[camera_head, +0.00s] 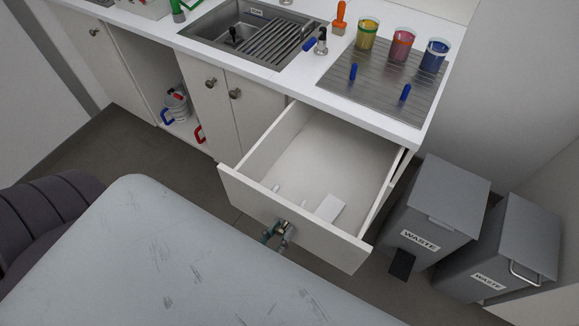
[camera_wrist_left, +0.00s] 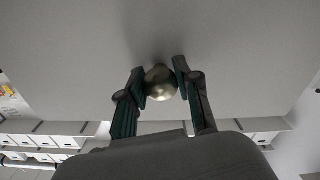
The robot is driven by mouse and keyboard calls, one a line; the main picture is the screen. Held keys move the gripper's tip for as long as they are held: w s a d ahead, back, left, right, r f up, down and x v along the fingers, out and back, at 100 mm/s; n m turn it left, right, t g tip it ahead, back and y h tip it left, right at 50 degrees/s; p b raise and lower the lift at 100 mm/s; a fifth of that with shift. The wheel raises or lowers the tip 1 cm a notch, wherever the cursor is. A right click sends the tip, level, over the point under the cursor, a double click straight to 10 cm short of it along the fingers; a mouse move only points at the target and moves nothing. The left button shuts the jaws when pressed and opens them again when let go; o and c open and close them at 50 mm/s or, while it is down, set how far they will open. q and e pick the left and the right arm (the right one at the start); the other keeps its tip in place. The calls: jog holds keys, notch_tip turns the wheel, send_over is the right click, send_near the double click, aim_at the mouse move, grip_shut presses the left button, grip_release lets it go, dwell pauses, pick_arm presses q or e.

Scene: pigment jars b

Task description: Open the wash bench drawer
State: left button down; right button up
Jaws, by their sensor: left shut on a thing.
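The wash bench drawer (camera_head: 298,229) is in the lower middle of the head view, pulled well out from under the worktop. Its inside shows, with a small white block (camera_head: 329,208) and other small pale pieces on the bottom. My left gripper (camera_head: 281,231) is at the drawer front, shut on its round metal knob. The left wrist view shows the brassy knob (camera_wrist_left: 161,83) between the two fingers, close to the pale drawer front (camera_wrist_left: 90,60). Most of the left arm is hidden in the head view. My right gripper is in neither view.
Two grey waste bins (camera_head: 435,203) (camera_head: 508,248) stand right of the drawer. The worktop holds a sink (camera_head: 218,25) and jars of yellow (camera_head: 366,34), red (camera_head: 401,46) and blue (camera_head: 434,57) pigment. Cupboard doors (camera_head: 207,105) and an open compartment (camera_head: 150,75) are to the left.

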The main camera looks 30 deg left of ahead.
pick_arm(q)
jog(key=shift+s, duration=1.15)
jog(key=c, duration=0.8)
grip_release()
jog(key=shift+s, duration=0.1)
jog(key=s, duration=1.1)
jog(key=shift+s+a, duration=0.2)
jog(key=shift+s, duration=0.2)
jog(key=shift+f, duration=0.1)
